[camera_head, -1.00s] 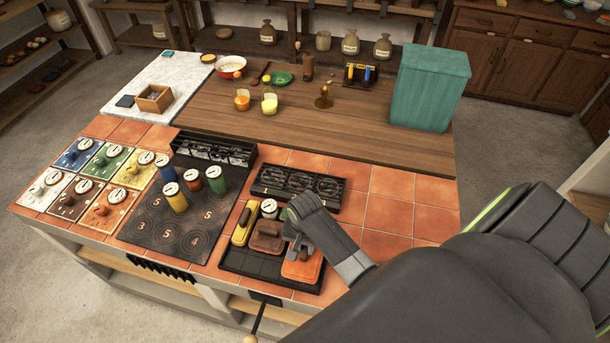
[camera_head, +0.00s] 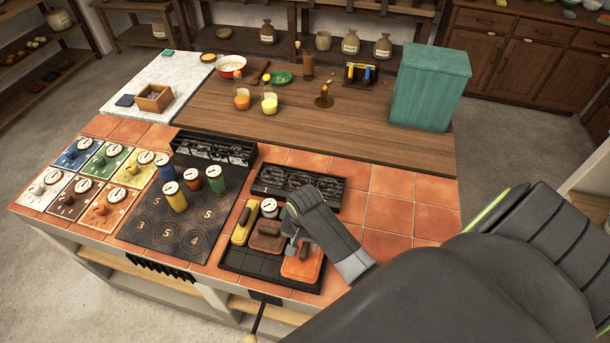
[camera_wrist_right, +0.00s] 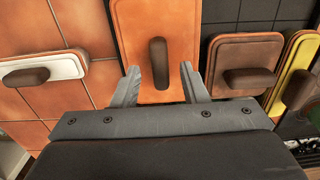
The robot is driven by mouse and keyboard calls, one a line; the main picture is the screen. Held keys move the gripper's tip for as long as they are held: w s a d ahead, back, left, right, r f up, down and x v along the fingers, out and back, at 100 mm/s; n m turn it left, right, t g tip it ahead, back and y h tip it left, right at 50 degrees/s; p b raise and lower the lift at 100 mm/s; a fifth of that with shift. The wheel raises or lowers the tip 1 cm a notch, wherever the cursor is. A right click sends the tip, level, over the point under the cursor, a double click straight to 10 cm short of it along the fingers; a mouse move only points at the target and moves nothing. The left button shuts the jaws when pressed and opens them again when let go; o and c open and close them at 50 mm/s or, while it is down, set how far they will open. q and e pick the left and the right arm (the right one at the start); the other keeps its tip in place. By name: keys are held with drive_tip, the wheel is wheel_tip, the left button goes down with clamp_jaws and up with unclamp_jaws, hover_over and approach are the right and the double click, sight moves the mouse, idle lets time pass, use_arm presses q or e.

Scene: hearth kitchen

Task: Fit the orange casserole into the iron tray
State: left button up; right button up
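The orange casserole (camera_head: 300,268) is a rounded slab with an upright brown handle. It lies at the right end of the black iron tray (camera_head: 248,264), looking flat inside its edge; how deep it sits I cannot tell. The casserole also shows in the right wrist view (camera_wrist_right: 183,22), its handle between my fingers. My right gripper (camera_head: 291,238) is above the casserole. In the right wrist view its fingers (camera_wrist_right: 162,80) are spread, with a gap on each side of the handle. My left gripper is not in view.
A brown piece (camera_head: 267,237) and a yellow piece (camera_head: 243,225) lie left of the casserole in the tray. A white piece with a brown handle (camera_wrist_right: 40,70) lies on the tiles. A black rack (camera_head: 270,180) stands behind. Tiles at right (camera_head: 390,215) are clear.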

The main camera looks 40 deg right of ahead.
sight(305, 247)
wheel_tip(305, 247, up, 10)
idle(0.4)
idle(0.5)
